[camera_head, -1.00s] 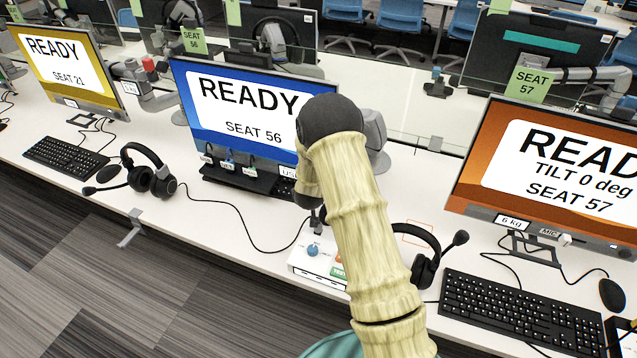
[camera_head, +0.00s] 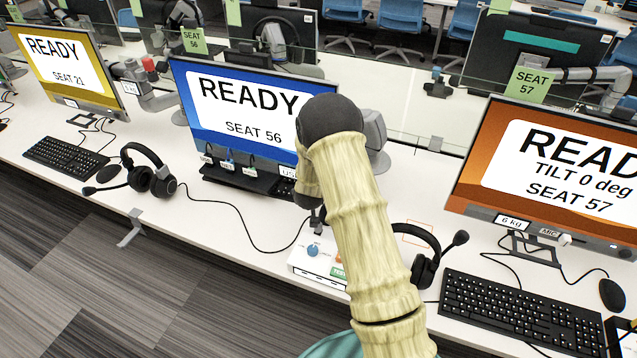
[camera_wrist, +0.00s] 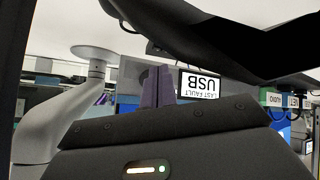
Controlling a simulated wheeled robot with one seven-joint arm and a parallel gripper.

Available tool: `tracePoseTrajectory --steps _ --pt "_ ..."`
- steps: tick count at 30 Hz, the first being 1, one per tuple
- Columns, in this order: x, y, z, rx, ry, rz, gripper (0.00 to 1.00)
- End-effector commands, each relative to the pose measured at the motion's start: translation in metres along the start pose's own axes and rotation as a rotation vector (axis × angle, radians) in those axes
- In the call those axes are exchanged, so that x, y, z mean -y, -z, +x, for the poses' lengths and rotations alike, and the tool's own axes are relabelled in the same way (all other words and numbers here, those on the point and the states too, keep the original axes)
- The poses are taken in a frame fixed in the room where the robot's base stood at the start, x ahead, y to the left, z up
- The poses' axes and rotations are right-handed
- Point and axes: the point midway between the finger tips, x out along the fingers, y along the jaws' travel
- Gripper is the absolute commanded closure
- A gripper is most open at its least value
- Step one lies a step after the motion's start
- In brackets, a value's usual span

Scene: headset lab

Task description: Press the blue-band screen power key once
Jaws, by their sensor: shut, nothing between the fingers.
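The blue-band screen (camera_head: 185,95) reads READY, SEAT 56 and stands upright at the middle of the desk. My arm covers its right edge and lower right corner. I cannot make out its power key in either view. My gripper (camera_wrist: 158,86) shows in the wrist view as two purplish fingers, shut together with nothing between them. They are in front of an upside-down label (camera_wrist: 199,84) reading LAST FAULT USB. In the head view the gripper is mostly hidden behind my arm, near the screen's lower right. Contact with anything cannot be told.
A white box with a blue knob (camera_head: 313,250) is at the desk's front. Headsets (camera_head: 150,172) (camera_head: 425,262) lie either side. An orange screen (camera_head: 480,160) and keyboard (camera_head: 515,310) are at right.

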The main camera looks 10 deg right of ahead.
Motion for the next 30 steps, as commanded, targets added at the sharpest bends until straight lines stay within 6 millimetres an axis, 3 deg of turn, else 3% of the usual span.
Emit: tracePoseTrajectory --steps 30 --pt "-0.0046 0.0045 0.0056 0.0 0.0 0.0 1.0"
